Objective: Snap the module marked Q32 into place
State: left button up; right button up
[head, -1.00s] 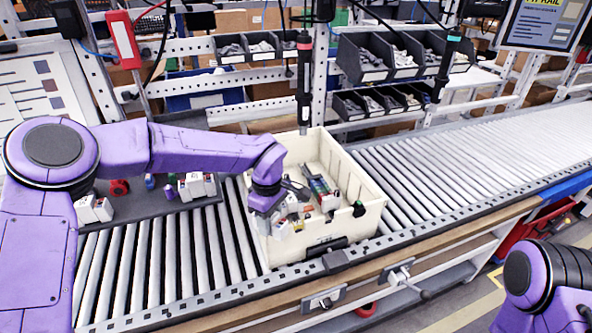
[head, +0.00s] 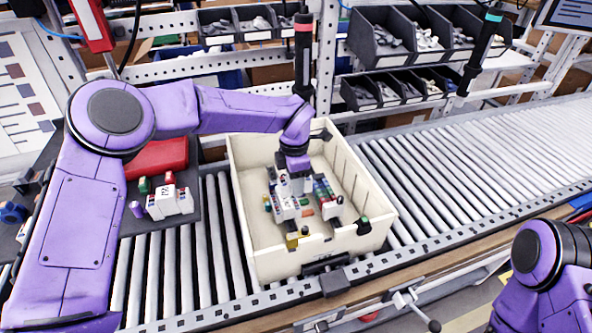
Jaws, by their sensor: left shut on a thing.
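My left gripper (head: 294,184) points down inside the cream tote (head: 262,260), over its middle. It is shut on a small white module (head: 288,207), whose marking is too small to read, so I cannot tell if it is Q32. The module is at a row of parts in the tote; I cannot tell whether it is seated there or just above. Beside it to the right are green and dark modules (head: 323,189) and a white one (head: 332,208). The fingertips are partly hidden by the parts. My right gripper is out of view; only part of that arm shows at lower right.
The tote stands on a roller conveyor (head: 450,165). Left of it, a dark mat (head: 185,225) holds white modules (head: 168,201) and a red case (head: 157,158). A hanging screwdriver (head: 303,58) is just behind the tote. Grey bins (head: 388,38) are at the back. The rollers at right are clear.

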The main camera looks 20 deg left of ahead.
aim_at(290, 194)
pick_arm(q)
jog(key=f+b, duration=0.1)
jog(key=s+f+b, duration=0.2)
jog(key=f+b, duration=0.1)
jog(key=shift+s+a, duration=0.1)
jog(key=shift+a, duration=0.15)
jog(key=f+b, duration=0.2)
jog(key=f, duration=0.1)
jog(key=f+b, duration=0.3)
jog(key=f, duration=0.1)
jog(key=w+f+b, duration=0.1)
jog(key=f+b, duration=0.2)
jog(key=shift+f, duration=0.4)
jog(key=shift+s+f+b, duration=0.1)
jog(key=shift+f+b, duration=0.2)
jog(key=shift+f, duration=0.35)
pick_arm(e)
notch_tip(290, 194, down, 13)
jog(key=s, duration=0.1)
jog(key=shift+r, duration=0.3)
pick_arm(q)
jog(key=shift+d+f, duration=0.1)
jog(key=shift+f, duration=0.8)
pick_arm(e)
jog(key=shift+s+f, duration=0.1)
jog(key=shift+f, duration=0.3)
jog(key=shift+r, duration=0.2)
